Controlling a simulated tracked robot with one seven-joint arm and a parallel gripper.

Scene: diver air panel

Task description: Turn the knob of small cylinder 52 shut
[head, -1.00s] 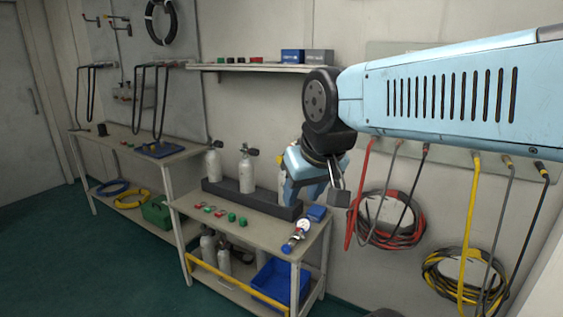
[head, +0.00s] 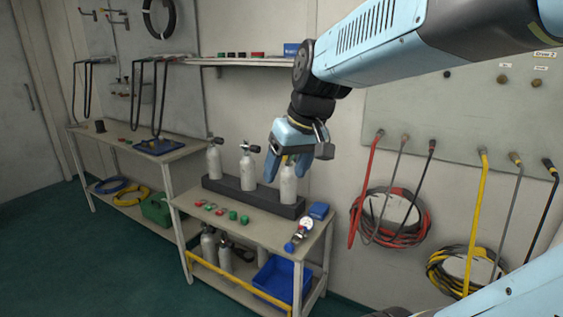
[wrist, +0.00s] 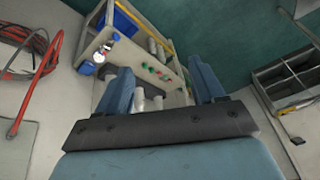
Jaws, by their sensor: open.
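Three pale small cylinders stand upright in a dark rack (head: 230,195) on the bench: a left one (head: 214,161), a middle one (head: 247,172) and a right one (head: 288,187). No number is readable on them, so I cannot tell which is 52. The left and middle ones show dark valve tops with knobs. My gripper (head: 284,175) is open, fingers pointing down, in front of the right cylinder's top in the head view and hiding its knob. In the wrist view my gripper (wrist: 163,84) is empty, with pale cylinders (wrist: 140,99) partly visible beyond the fingers.
A gauge (head: 306,224) with a blue end and a blue box (head: 319,210) lie on the bench's right end. Red and green pieces (head: 232,215) lie along its front. Hoses (head: 392,217) hang on the right wall. A shelf (head: 240,63) runs above.

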